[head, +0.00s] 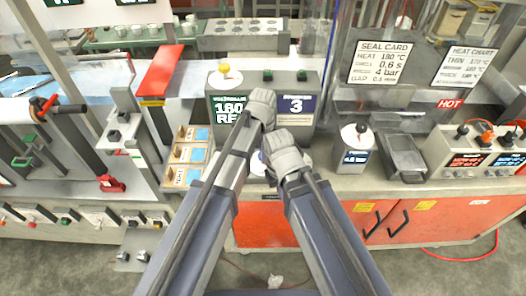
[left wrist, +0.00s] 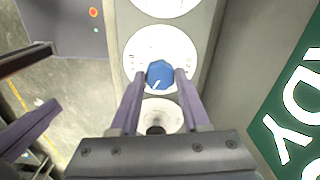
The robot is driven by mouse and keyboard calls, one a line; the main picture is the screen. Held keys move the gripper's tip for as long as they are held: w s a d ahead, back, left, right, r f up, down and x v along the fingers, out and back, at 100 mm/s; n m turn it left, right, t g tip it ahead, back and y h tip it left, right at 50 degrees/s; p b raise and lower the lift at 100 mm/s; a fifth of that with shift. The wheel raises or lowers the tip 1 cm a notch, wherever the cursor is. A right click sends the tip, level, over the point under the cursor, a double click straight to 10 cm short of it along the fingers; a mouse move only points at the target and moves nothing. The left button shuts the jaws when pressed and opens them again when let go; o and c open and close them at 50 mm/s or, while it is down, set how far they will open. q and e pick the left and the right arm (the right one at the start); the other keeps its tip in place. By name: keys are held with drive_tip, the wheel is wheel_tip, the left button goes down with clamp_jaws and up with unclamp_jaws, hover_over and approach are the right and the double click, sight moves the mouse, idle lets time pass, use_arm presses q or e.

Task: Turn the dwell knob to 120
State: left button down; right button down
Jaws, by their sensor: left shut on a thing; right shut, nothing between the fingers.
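The blue knob (left wrist: 160,72) sits on a round white dial (left wrist: 140,48) in the left wrist view. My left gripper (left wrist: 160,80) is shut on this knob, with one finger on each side. A short white pointer line on the knob points down and slightly left in that view. The dial markings are too small to read. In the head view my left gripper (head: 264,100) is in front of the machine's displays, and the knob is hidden. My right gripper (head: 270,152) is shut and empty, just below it.
More white dials (left wrist: 165,5) line the same grey panel. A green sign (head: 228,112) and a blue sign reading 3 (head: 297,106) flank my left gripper. A compartment box (head: 188,155) stands left.

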idle(0.3)
use_arm(q)
drive_tip(key=shift+c, duration=1.9)
unclamp_jaws()
wheel_tip(320, 180, up, 8)
drive_tip(key=p, duration=0.8)
drive_tip(key=shift+f, duration=0.1)
